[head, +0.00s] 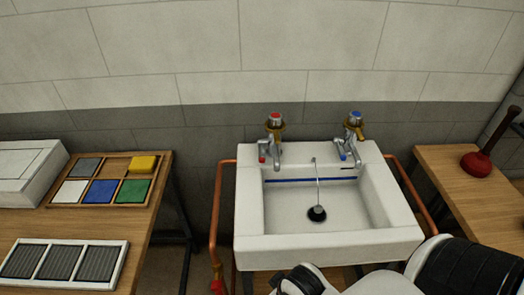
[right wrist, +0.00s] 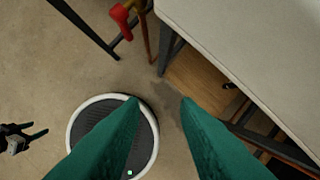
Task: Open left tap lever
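The left tap (head: 275,138) stands on the back left of the white sink (head: 330,246). It has a chrome body, a gold-coloured collar, a red-marked top and a small red-tipped part at its lower left. The right tap (head: 354,135) is similar with blue marks. No gripper touches either tap. My right gripper (right wrist: 160,99) shows in the right wrist view as two green fingers, spread apart with nothing between them, over the floor below the sink's level. In the head view my right arm comes in at the lower right. My left gripper does not show in the head view.
Copper pipes (head: 217,205) flank the sink, with a red valve handle (right wrist: 122,18) low on the left. A wooden bench (head: 147,212) with a tile tray stands left. A right bench (head: 440,165) holds a red plunger (head: 477,163). A black plug (head: 317,213) sits in the basin.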

